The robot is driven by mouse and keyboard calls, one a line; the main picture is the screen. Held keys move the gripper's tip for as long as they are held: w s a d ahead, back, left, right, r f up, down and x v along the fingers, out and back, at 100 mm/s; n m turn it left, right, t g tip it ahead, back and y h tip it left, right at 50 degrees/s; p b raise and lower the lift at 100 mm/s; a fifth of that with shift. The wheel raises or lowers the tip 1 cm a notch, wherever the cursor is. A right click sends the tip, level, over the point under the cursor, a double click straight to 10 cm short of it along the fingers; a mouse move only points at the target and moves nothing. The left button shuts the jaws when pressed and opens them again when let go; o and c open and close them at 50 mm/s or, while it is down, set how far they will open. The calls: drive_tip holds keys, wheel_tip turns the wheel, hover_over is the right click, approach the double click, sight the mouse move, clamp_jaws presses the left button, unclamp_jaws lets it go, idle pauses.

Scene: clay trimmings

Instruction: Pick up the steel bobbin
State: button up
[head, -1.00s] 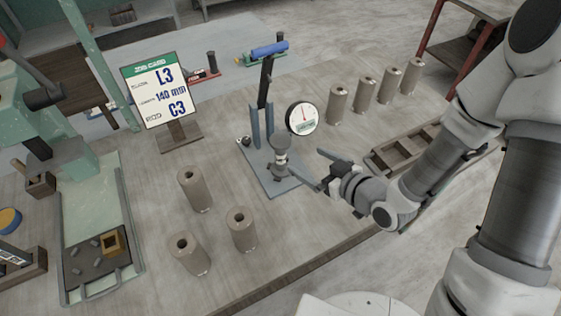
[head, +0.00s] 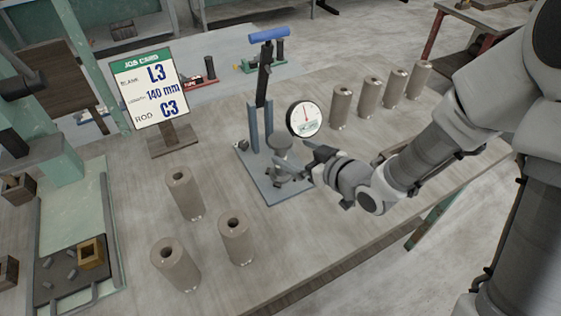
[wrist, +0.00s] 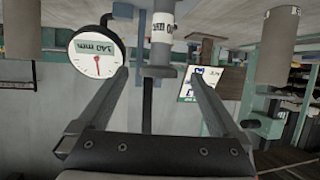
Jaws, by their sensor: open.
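The steel bobbin (head: 281,157) is a grey flanged spool standing upright on the base plate of a blue-grey gauge stand (head: 255,125). In the wrist view, which is upside down, the bobbin (wrist: 160,50) shows in the middle with a white printed label. My gripper (head: 297,164) is open at the right side of the bobbin. In the wrist view its two fingers (wrist: 158,78) lie left and right of the bobbin's line, with gaps on both sides. I cannot tell how deep the bobbin sits between them.
A round dial gauge (head: 305,117) stands close behind my gripper. The stand's lever has a blue handle (head: 269,35). Several clay cylinders (head: 184,194) stand on the bench, at front left and at back right. A job card (head: 149,89) stands at left. Bare bench lies in front of the stand.

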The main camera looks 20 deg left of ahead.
sight(287, 145)
drive_tip(key=x, duration=0.6)
drive_tip(key=shift+w+a+r, duration=0.25)
drive_tip(key=shift+w+r, duration=0.05)
clamp_jaws()
